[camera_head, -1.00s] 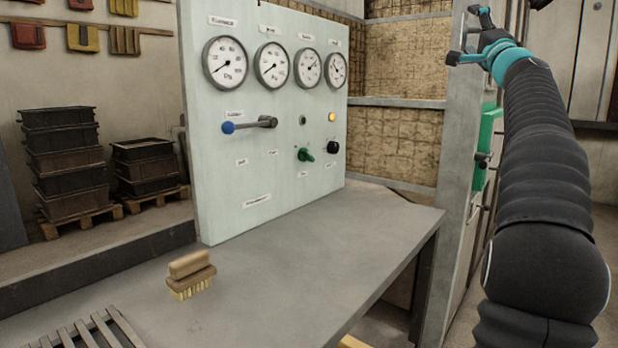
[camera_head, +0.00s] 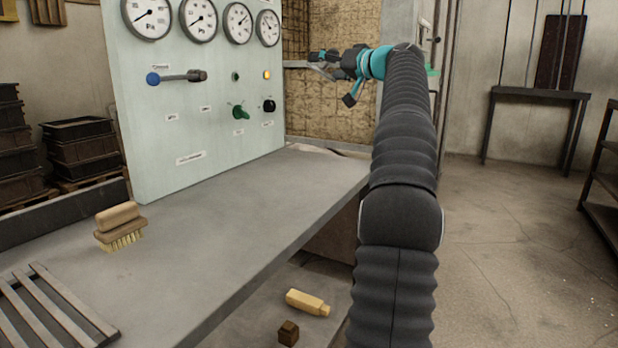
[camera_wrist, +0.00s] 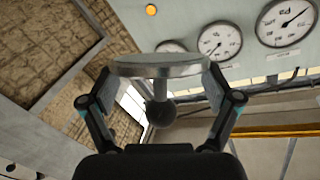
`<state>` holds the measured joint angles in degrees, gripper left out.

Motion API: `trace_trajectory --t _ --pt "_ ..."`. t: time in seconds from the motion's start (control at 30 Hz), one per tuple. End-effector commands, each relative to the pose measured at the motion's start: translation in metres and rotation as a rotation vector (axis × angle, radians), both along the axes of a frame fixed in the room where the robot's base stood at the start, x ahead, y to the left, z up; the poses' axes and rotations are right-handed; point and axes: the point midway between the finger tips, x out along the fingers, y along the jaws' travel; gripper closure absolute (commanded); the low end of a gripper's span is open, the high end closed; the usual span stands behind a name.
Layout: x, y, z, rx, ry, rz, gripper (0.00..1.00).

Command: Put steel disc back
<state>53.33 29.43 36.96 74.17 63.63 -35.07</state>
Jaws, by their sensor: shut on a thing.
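The steel disc (camera_wrist: 155,67) shows in the wrist view as a round grey plate with a short stem and a dark ball knob (camera_wrist: 161,113) beneath it. My gripper (camera_wrist: 158,78) is shut on it, one finger at each side of its rim. In the head view my gripper (camera_head: 332,72) is held up at the right of the gauge panel (camera_head: 215,110), beyond the far end of the grey bench (camera_head: 240,215). There I cannot clearly make out the disc against the wall. I cannot tell where its resting place is.
A wooden brush (camera_head: 121,225) and a slatted rack (camera_head: 55,312) are on the bench. A yellow handle-like piece (camera_head: 307,302) and a small brown block (camera_head: 288,332) lie lower down, beside my arm. Dark crates (camera_head: 85,145) stand at left. The floor at right is open.

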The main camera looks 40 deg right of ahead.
Motion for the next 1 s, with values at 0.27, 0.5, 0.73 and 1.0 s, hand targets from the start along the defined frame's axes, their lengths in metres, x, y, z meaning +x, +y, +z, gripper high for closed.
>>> trace_trajectory --t 0.27,0.5,0.73,1.0 --pt "-0.025 -0.023 -0.085 -0.299 0.179 0.097 0.63" --pt "-0.049 -0.038 -0.139 -0.459 0.251 0.164 0.63" --pt "-0.057 -0.035 -0.161 -0.512 0.267 0.188 0.63" --pt "-0.046 0.007 -0.189 -0.511 0.267 0.190 0.63"
